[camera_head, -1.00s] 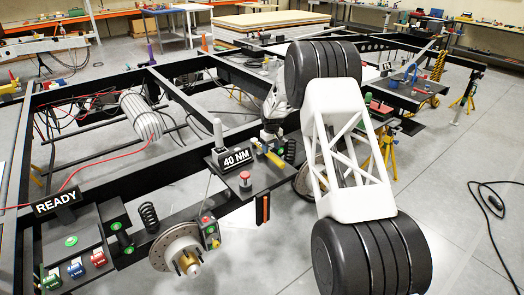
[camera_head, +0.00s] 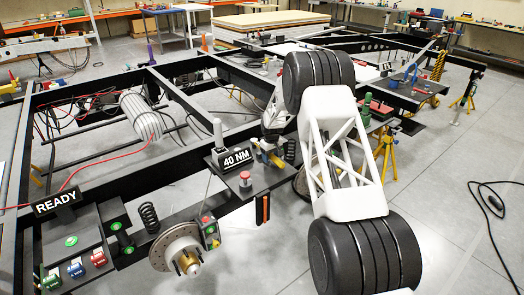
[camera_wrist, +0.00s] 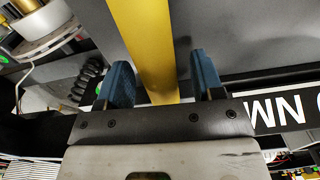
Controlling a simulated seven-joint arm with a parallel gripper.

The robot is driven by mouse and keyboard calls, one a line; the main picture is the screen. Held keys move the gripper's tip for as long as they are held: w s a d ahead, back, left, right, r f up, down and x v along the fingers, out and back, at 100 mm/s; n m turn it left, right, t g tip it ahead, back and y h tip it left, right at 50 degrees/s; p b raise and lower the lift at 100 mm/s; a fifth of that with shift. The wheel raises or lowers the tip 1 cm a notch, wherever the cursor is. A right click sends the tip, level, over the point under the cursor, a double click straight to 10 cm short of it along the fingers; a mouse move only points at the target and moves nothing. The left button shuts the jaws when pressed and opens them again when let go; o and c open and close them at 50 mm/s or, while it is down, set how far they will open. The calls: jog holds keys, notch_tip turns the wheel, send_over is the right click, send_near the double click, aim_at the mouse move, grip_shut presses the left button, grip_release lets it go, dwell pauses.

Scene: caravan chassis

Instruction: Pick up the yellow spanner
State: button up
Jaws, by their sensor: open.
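The yellow spanner (camera_wrist: 142,40) shows in the wrist view as a long yellow bar running from the top edge down between my two blue fingertips. My gripper (camera_wrist: 163,78) is open, with one finger on each side of the bar. The bar lies nearer the left finger, and a gap shows to the right finger. In the head view, a small yellow part of the spanner (camera_head: 277,161) shows on the dark plate right of the "40 NM" sign. My gripper (camera_head: 267,148) is just over it there, partly hidden by my arm. Most of the spanner is hidden.
The "40 NM" sign (camera_head: 237,158) stands close to the left of my gripper. A red button (camera_head: 245,177) is in front of it. A black coil spring (camera_head: 290,150) stands just right. The black chassis frame (camera_head: 180,97) extends left and behind.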

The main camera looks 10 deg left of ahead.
dwell(0.5)
grip_shut()
